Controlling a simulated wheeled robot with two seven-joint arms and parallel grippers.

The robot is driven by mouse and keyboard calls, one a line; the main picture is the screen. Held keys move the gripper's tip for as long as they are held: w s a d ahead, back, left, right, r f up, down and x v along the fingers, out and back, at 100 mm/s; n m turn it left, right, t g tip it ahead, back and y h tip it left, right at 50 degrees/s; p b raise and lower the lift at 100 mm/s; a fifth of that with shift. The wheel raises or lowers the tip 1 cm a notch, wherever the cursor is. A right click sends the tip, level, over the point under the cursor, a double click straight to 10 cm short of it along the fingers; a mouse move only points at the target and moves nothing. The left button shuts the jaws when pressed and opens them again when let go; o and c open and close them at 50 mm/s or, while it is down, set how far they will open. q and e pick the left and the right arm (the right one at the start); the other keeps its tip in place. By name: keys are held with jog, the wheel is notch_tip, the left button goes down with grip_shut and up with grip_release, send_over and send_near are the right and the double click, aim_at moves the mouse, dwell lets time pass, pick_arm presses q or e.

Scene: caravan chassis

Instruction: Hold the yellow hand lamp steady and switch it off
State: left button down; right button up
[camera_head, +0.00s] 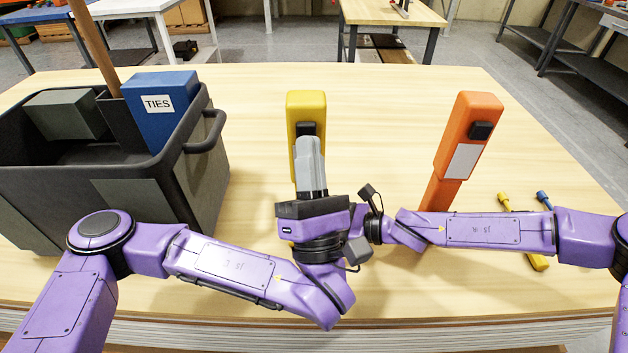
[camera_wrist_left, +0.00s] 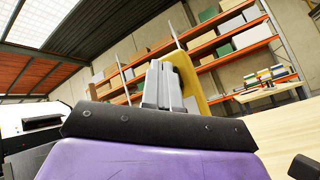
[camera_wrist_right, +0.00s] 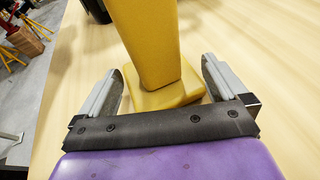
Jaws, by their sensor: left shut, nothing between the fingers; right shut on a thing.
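The yellow hand lamp (camera_head: 304,98) stands upright on the wooden table, its dark switch (camera_head: 306,129) facing me. My left gripper (camera_head: 309,140) is shut and empty, its grey fingertips in front of the switch and partly hiding it. I cannot tell whether they touch it. In the left wrist view the shut fingers (camera_wrist_left: 160,72) are beside the lamp's yellow head (camera_wrist_left: 187,80). My right gripper (camera_wrist_right: 160,75) is shut on the lamp's lower body (camera_wrist_right: 148,40), above its wider foot (camera_wrist_right: 160,94). In the head view, its fingers are hidden behind my left wrist.
A similar orange lamp (camera_head: 473,112) stands to the right, behind my right forearm. Yellow (camera_head: 505,199) and blue (camera_head: 543,197) tool handles lie farther right. A dark tote (camera_head: 206,185) with a blue TIES box (camera_head: 160,125) is on the left. The table behind the lamps is clear.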

pick_arm(q)
jog(key=s, duration=0.6)
pick_arm(e)
jog(key=shift+s+d+f, duration=0.1)
jog(key=shift+f, duration=0.25)
pick_arm(q)
jog(key=shift+d, duration=0.1)
pick_arm(e)
jog(key=o, duration=0.3)
jog(key=shift+o, duration=0.2)
jog(key=v, duration=1)
jog(key=shift+d+r, duration=0.15)
jog(key=shift+r, duration=0.35)
jog(key=shift+v, duration=0.8)
pick_arm(q)
jog(key=shift+w+h, duration=0.1)
jog(key=shift+h, duration=0.2)
